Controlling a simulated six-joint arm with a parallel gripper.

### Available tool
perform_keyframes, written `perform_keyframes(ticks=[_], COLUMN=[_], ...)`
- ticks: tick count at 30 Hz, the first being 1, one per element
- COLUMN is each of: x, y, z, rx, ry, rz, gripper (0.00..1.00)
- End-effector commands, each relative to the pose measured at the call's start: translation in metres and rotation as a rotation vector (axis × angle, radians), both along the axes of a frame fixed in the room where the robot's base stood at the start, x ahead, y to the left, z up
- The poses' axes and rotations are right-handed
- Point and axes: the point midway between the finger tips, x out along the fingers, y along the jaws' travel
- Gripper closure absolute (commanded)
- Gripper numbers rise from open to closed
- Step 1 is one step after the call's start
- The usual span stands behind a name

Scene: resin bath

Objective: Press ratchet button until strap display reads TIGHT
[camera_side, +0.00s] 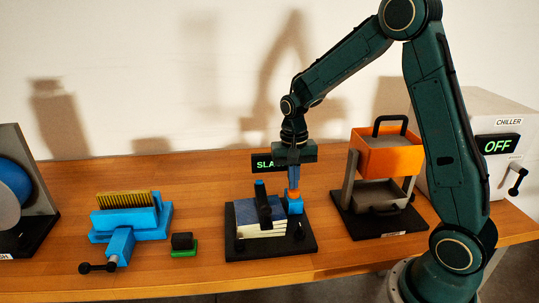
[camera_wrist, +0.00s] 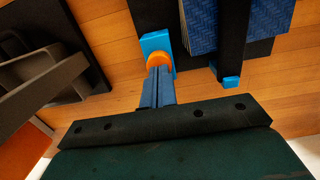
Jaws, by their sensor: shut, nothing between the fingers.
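The ratchet is a blue block (camera_side: 295,206) with an orange button (camera_side: 294,194) on top, at the right side of a black base. My gripper (camera_side: 294,188) is shut and empty, pointing down with its fingertips at the orange button. In the wrist view the shut fingers (camera_wrist: 160,75) reach the edge of the orange button (camera_wrist: 156,52) on the blue block (camera_wrist: 155,42); I cannot tell if the button is pushed in. The black strap (camera_side: 262,204) runs over a blue-topped stack (camera_side: 246,211). The strap display (camera_side: 266,163) behind shows green letters "SLA", the rest hidden by my gripper.
An orange box on a stand (camera_side: 385,152) and a chiller (camera_side: 480,115) reading OFF are to the right. A blue vise (camera_side: 130,222) and a small black-and-green block (camera_side: 183,243) are to the left.

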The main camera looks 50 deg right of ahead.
Motion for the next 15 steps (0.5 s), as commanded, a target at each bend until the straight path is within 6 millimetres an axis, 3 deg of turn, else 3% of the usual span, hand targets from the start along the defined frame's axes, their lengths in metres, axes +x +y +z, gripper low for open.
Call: perform_keyframes(ticks=[15], x=[-0.0004], y=[0.0001], z=[-0.0076], rx=[0.0], ry=[0.001], rz=[0.0], gripper=[1.0])
